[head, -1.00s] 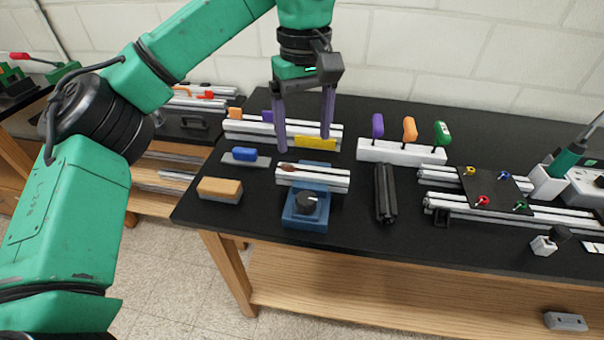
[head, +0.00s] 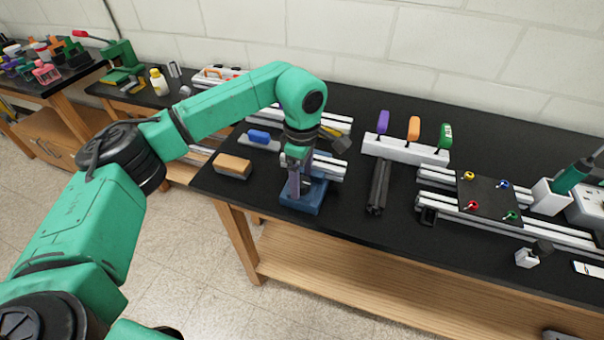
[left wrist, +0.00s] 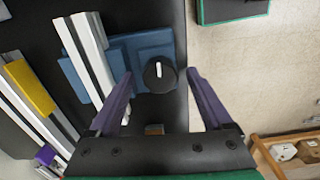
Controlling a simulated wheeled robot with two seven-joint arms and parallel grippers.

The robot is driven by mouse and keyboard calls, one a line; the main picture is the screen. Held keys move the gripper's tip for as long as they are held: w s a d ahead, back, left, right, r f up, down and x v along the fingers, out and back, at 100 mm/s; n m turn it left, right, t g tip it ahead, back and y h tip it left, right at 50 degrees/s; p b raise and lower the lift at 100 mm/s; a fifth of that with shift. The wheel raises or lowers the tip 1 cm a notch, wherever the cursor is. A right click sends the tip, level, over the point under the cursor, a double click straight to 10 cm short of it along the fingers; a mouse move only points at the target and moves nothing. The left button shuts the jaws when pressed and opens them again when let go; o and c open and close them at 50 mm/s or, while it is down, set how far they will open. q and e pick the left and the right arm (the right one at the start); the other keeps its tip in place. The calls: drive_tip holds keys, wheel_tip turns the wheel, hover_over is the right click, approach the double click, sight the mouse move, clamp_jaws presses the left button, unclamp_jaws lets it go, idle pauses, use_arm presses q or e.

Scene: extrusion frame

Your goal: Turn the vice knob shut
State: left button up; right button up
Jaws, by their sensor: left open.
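The blue vice (head: 318,196) stands near the front edge of the black bench and holds a silver extrusion bar (head: 329,168). In the head view its knob is hidden by my left gripper (head: 300,187), which points down over the vice's front part. In the left wrist view the round black knob (left wrist: 159,75) with a white mark sits on the blue vice (left wrist: 155,42). My left gripper (left wrist: 160,74) is open, with one purple finger on each side of the knob and a visible gap on both sides. My right gripper is not in view.
An orange-topped block (head: 233,165) lies left of the vice. A dark extrusion bar (head: 379,186) lies to its right. Behind, a white rack (head: 400,150) holds purple, orange and green handles. A black plate (head: 488,196) with coloured knobs lies further right.

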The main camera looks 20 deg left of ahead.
use_arm(q)
drive_tip(key=shift+a+f, duration=0.2)
drive_tip(key=shift+f, duration=0.25)
drive_tip(key=shift+d+r, duration=0.1)
drive_tip(key=shift+d, duration=0.05)
drive_tip(key=c, duration=1.2)
clamp_jaws()
drive_tip(key=shift+f+m+b, duration=0.35)
drive_tip(key=shift+m+b, duration=0.35)
drive_tip(key=shift+b, duration=0.5)
drive_tip(key=shift+r+m+b, duration=0.1)
drive_tip(key=shift+m+b, duration=0.25)
drive_tip(key=shift+m, duration=0.15)
drive_tip(key=shift+r+m, duration=0.15)
drive_tip(key=shift+m, duration=0.15)
drive_tip(key=shift+r, duration=0.1)
